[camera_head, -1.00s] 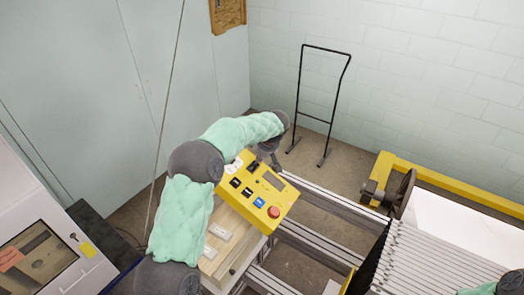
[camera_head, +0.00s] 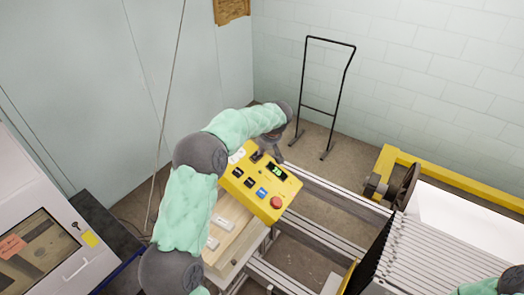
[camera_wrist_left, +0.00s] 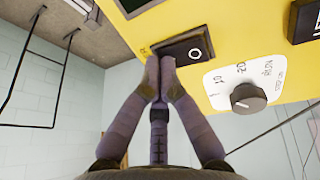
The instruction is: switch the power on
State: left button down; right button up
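A yellow control box (camera_head: 290,189) stands on the bench, with its display (camera_head: 277,170) lit in green digits. In the left wrist view, a black rocker power switch (camera_wrist_left: 181,47) marked with a circle sits on the yellow panel (camera_wrist_left: 215,60). My left gripper (camera_wrist_left: 160,70) has its fingertips together at the switch's lower left end, at or very near its surface; contact is not certain. In the head view this gripper (camera_head: 266,154) is at the far edge of the box, partly hidden. My right gripper is out of view; only part of its arm shows at lower right.
A numbered dial (camera_wrist_left: 248,95) is beside the switch. A red button (camera_head: 276,202) and a blue button (camera_head: 261,193) are on the box. Metal rails (camera_head: 330,205) run to the right. A black stand (camera_head: 320,108) is by the wall.

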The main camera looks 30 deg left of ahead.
pick_arm(q)
jog(key=shift+f, duration=0.1)
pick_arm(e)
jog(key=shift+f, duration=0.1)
pick_arm(q)
jog(key=shift+s+b, duration=0.3)
jog(key=shift+b, duration=0.1)
jog(key=shift+s+r+b, duration=0.3)
jog(key=shift+s+b, duration=0.05)
jog(key=shift+s, duration=0.1)
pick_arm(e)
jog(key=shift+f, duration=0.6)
pick_arm(q)
jog(key=shift+r, duration=0.1)
